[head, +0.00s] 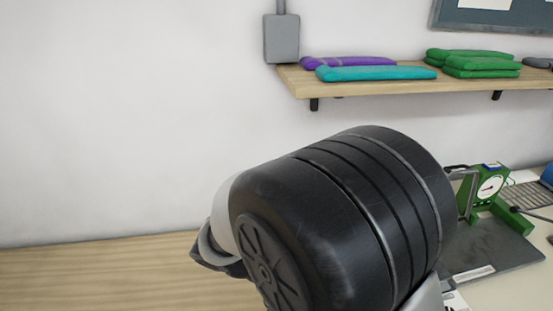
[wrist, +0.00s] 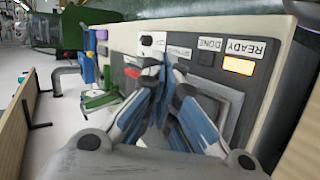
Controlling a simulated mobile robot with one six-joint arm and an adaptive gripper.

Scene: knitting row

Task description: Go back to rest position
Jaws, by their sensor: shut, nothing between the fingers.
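My gripper (wrist: 165,70) shows in the wrist view with its blue-grey fingers shut and nothing between them. The fingers point over a bench panel (wrist: 212,32) with labels that read upside down, among them READY and DONE. I cannot tell how far the fingertips are from the panel. In the head view a large black joint of my arm fills the lower middle. My gripper is not seen in that view.
A lamp (wrist: 238,66) by READY glows orange. A green device with a dial (head: 490,188) stands on a grey plate (head: 490,250) right of my arm. A wall shelf (head: 400,85) above holds folded purple, teal and green items (head: 368,73). The wooden surface (head: 90,275) at left is bare.

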